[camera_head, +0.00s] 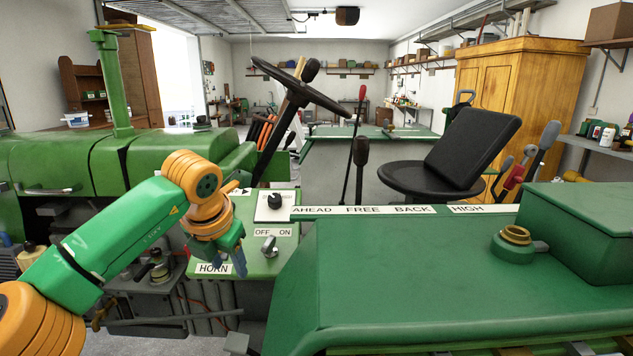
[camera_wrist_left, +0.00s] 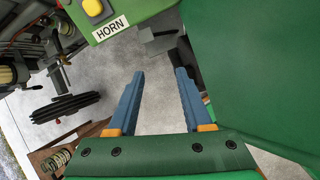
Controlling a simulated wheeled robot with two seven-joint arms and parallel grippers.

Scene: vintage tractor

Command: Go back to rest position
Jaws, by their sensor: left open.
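My left arm comes in from the left in the head view. Its gripper (camera_head: 232,262) hangs in front of the tractor's green control panel (camera_head: 262,212), beside the HORN label (camera_head: 213,268). In the left wrist view the two blue fingers of the left gripper (camera_wrist_left: 160,98) are apart, with nothing between them but grey floor beyond. The yellow horn button (camera_wrist_left: 92,7) shows at the top of that view, above the HORN label. My right gripper is not in view.
A black knob (camera_head: 274,201) and an OFF/ON switch (camera_head: 269,246) are on the panel. A steering wheel (camera_head: 300,88) and black seat (camera_head: 455,155) stand behind. A broad green fender (camera_head: 420,270) fills the right, close to the gripper's right side. Engine parts (camera_head: 158,265) lie below left.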

